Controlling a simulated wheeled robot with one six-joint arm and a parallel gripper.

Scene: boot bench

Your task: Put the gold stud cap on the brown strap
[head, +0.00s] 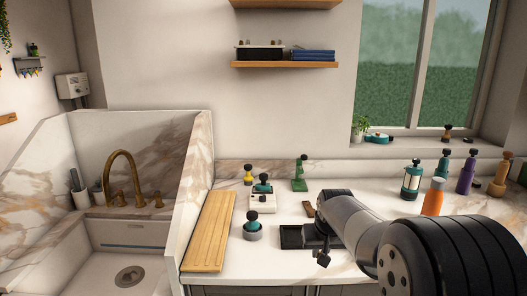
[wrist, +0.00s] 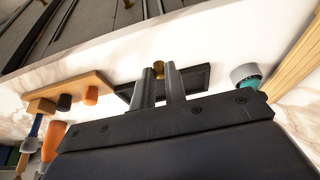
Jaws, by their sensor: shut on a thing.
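My gripper (wrist: 160,76) points down with its grey fingers close together. It is shut on the gold stud cap (wrist: 159,67), which shows between the fingertips in the wrist view. My gripper and arm hide the cap in the head view. The held cap appears over or near a black shallow tray (wrist: 192,80); I cannot tell its height. The tray also shows in the head view (head: 291,237). A small brown piece (head: 308,209) lies behind the tray, partly covered by my arm; it may be the brown strap, but I cannot tell surely.
A tan strip (wrist: 72,86) bearing orange and dark pieces lies beside the tray in the wrist view. A grey cup with a teal piece (head: 253,233) and a wooden board (head: 209,232) are to the left. Several bottles, including an orange one (head: 433,197), stand right.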

